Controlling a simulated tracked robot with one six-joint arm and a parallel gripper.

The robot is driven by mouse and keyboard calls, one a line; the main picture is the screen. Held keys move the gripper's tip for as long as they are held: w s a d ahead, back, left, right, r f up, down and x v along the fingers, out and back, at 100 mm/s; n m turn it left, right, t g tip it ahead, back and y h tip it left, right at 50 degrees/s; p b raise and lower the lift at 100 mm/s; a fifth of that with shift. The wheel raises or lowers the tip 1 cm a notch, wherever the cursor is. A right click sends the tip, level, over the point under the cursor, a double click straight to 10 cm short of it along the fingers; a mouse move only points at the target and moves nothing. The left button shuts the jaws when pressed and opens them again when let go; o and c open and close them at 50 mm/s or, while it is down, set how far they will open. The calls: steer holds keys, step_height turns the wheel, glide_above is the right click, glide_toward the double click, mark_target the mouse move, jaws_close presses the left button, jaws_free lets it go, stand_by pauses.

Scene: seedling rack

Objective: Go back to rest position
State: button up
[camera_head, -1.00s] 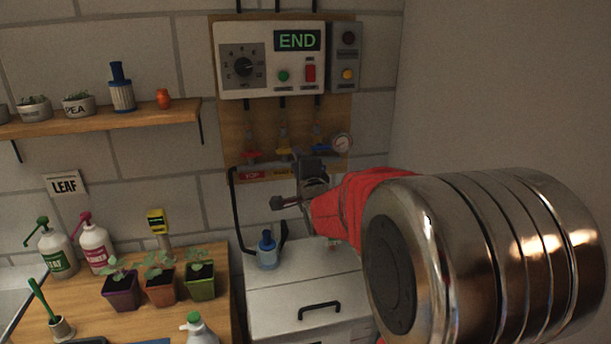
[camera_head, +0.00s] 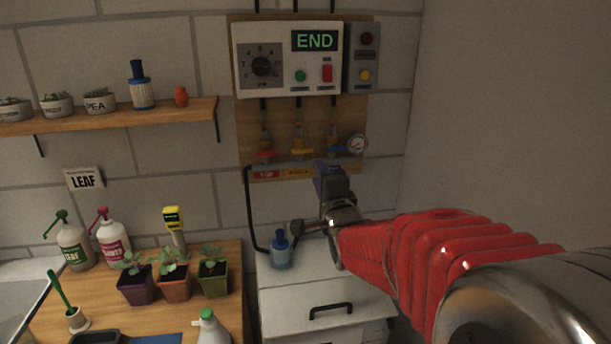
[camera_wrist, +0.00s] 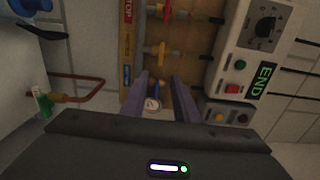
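My gripper (camera_head: 310,203) is in front of the wall at the middle of the head view, above the white cabinet (camera_head: 285,295). The gripper is open and empty. My red-sleeved arm reaches in from the lower right of the head view. The control box (camera_head: 290,58) shows END in green. Below it are red, yellow and blue valve handles, with the blue one (camera_head: 323,150) just above my gripper. The pressure gauge (camera_head: 357,144) also shows between my fingers in the wrist view (camera_wrist: 152,104).
A blue bottle (camera_head: 280,250) stands on the cabinet, left of my gripper. The wooden bench (camera_head: 105,290) holds several potted seedlings, spray bottles and a yellow meter (camera_head: 174,218). A wall shelf (camera_head: 110,122) holds small pots. The plain wall at right is clear.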

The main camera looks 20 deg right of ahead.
stand_by(0.3)
steer(key=s+a+f+n+g+y, duration=0.1)
steer(key=s+f+n+g, duration=0.35)
steer(key=f, duration=0.35)
steer(key=s+a+f+n+g, duration=0.1)
steer(key=s+f+n+g, duration=0.3)
steer(key=s+f+n, duration=0.25)
steer(key=s+a+r+n+g+y, duration=0.1)
steer(key=s+a+n, duration=0.3)
steer(key=s, duration=0.5)
steer(key=s+a+r+n+g+y, duration=0.1)
steer(key=s+a+n+g, duration=0.1)
steer(key=s+a+n, duration=0.3)
steer(key=shift+s+a+y, duration=0.4)
steer(key=shift+s+a, duration=1.6)
steer(key=shift+s, duration=0.15)
steer(key=shift+g, duration=0.25)
